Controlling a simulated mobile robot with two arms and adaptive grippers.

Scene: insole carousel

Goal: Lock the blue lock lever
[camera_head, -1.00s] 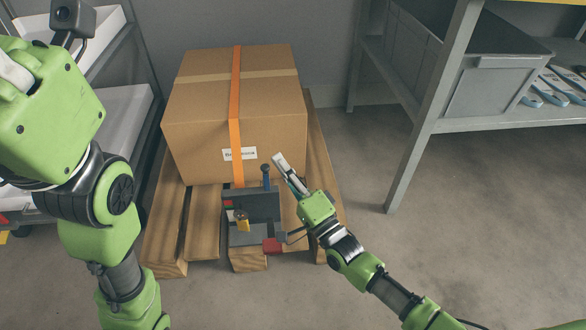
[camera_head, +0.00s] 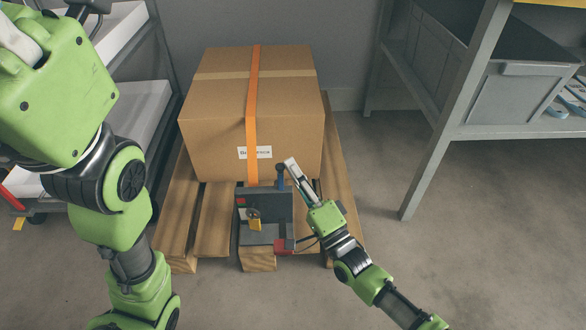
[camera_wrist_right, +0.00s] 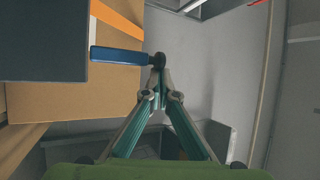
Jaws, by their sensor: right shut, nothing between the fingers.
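The blue lock lever (camera_head: 281,180) stands upright at the back of a dark grey locking device (camera_head: 265,205). In the right wrist view the blue lever (camera_wrist_right: 117,56) sticks out sideways from a dark block and ends in a black tip. My right gripper (camera_head: 291,163) is shut and empty, just right of the lever's top. In the wrist view its joined fingertips (camera_wrist_right: 158,74) are at the lever's black end; I cannot tell whether they touch. My left arm is at the left, but its gripper is out of view.
A cardboard box (camera_head: 225,130) with an orange strap (camera_head: 251,110) stands on a wooden pallet (camera_head: 177,225) behind the device. A yellow part (camera_head: 254,224) and a red part (camera_head: 284,245) are on the device. A grey shelf (camera_head: 427,165) stands right. Floor between is free.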

